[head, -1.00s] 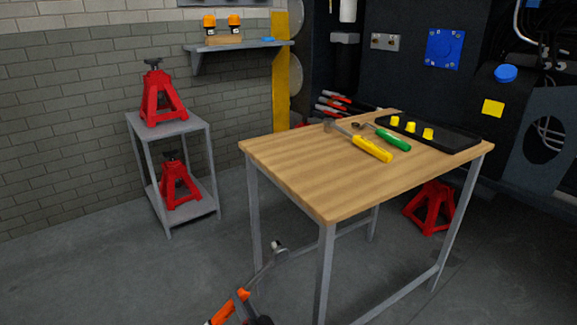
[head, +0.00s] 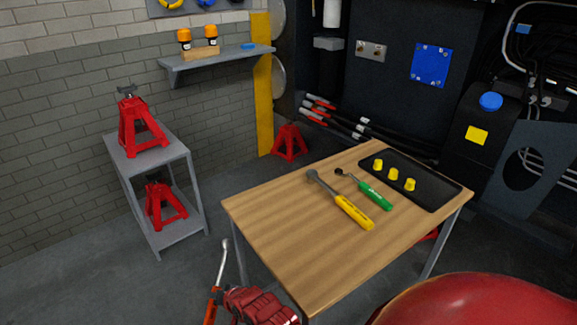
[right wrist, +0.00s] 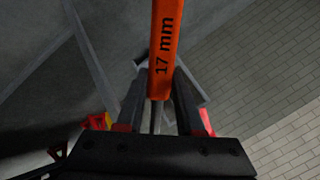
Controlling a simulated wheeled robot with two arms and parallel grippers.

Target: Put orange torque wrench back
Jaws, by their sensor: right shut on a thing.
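The orange torque wrench (head: 211,305) stands nearly upright at the bottom of the head view, its metal shaft and head pointing up, left of the wooden table. My right gripper (head: 222,300) is beside it at the frame's lower edge. In the right wrist view the fingers of my right gripper (right wrist: 157,90) are shut around the orange handle (right wrist: 166,45), marked "17 mm". A yellow-handled wrench (head: 353,211) and a green-handled ratchet (head: 375,196) lie on the wooden table (head: 285,235). My left gripper is out of view.
A black tray (head: 440,193) with yellow pieces lies on the table's far right. A grey stand (head: 175,150) with red jack stands is at the left. A wall shelf (head: 220,62) holds two orange-capped items. The table's near left part is clear.

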